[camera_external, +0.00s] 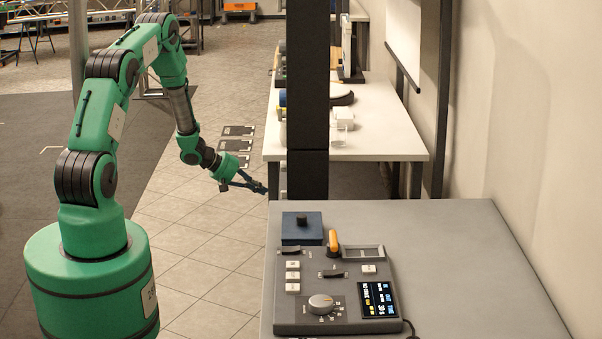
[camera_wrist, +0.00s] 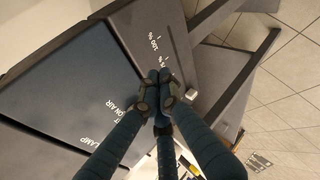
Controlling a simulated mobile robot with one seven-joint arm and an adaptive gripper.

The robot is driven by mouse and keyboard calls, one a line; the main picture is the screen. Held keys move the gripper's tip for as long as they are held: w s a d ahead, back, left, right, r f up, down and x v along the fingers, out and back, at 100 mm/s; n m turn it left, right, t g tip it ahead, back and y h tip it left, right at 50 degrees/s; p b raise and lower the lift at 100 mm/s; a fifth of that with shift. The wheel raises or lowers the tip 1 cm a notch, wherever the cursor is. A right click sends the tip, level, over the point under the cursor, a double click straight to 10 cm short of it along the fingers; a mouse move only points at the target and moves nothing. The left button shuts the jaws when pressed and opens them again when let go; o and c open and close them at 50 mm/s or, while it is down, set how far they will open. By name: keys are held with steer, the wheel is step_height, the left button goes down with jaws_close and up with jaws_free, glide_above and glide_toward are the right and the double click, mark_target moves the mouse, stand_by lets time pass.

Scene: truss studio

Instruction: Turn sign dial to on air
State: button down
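My gripper (camera_external: 252,184) is in the air at the left of a tall dark column (camera_external: 307,100), beyond the far left corner of the grey desk. In the wrist view my gripper (camera_wrist: 160,76) has its fingertips together over a dark panel (camera_wrist: 75,85) with white print. The print reads "ON AIR" and "LAMP" to the left, and "100 %" beside the fingertips. No dial shows clearly; the fingers cover the spot near the percent marks. I cannot tell whether the fingertips touch the panel or hold anything.
A control console (camera_external: 345,279) with a silver knob (camera_external: 320,303), switches and a small lit screen (camera_external: 379,299) lies on the grey desk (camera_external: 450,250). A blue box (camera_external: 301,231) stands behind it. A white table (camera_external: 375,135) is farther back. Floor is free left of the desk.

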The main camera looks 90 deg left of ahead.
mark_target(285, 162)
steer(key=s+a+r+n+t+y+p, duration=0.1)
steer(key=a+r+n+t+y, duration=0.2)
steer(key=a+r, duration=0.3)
steer(key=shift+s+a+r+n, duration=0.35)
steer(key=shift+r+n, duration=0.45)
steer(key=shift+w, duration=0.25)
steer(key=w, duration=0.5)
steer(key=shift+d+f, duration=0.1)
steer(key=shift+f, duration=0.05)
steer(key=shift+w+b, duration=0.3)
steer(key=shift+w, duration=0.5)
steer(key=shift+a+f+b, duration=0.1)
steer(key=shift+a+b, duration=0.1)
steer(key=shift+b, duration=0.15)
